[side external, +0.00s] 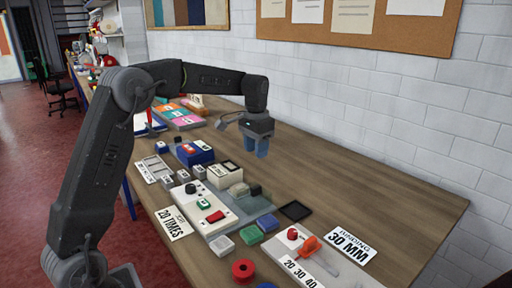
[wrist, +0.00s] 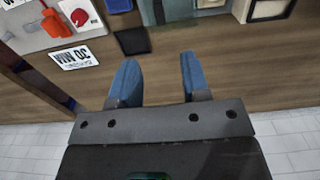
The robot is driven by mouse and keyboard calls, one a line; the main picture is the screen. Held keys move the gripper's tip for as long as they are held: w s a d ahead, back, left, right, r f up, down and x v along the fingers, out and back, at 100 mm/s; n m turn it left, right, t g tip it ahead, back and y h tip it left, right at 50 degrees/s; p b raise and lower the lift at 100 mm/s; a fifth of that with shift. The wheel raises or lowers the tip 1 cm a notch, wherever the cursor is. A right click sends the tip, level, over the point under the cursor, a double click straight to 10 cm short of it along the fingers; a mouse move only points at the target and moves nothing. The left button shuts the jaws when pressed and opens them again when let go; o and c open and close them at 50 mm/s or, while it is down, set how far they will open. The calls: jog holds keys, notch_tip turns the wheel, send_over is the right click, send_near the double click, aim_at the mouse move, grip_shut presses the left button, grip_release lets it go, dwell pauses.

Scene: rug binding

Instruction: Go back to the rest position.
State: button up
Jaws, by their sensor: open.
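My gripper (side external: 256,146) hangs from the arm above the back part of the wooden table, with its blue fingers pointing down. In the wrist view my gripper (wrist: 155,75) has its two blue fingers apart with only bare table between them. It is open and empty. It is clear of the objects on the table.
A control box with green and red buttons (side external: 184,206), small blocks, a black square tray (side external: 295,211) and a "30 MM" card (side external: 346,243) lie on the wooden table (side external: 370,190). The table's right side is bare. A white brick wall (side external: 400,110) stands behind.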

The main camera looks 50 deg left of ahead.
jog(key=shift+r, duration=0.1)
jog(key=s+d+r+t, duration=0.2)
jog(key=s+d+r, duration=0.1)
jog(key=s+d, duration=0.3)
jog(key=s+d+r+t, duration=0.1)
jog(key=s+d+r, duration=0.3)
jog(key=s, duration=0.4)
jog(key=s+d+f+t, duration=0.1)
jog(key=s+d+f, duration=0.1)
jog(key=s, duration=0.5)
jog(key=s+d+f+t, duration=0.1)
jog(key=s+d+f, duration=0.2)
jog(key=s, duration=0.3)
jog(key=shift+s+t, duration=0.3)
jog(key=shift+s, duration=0.05)
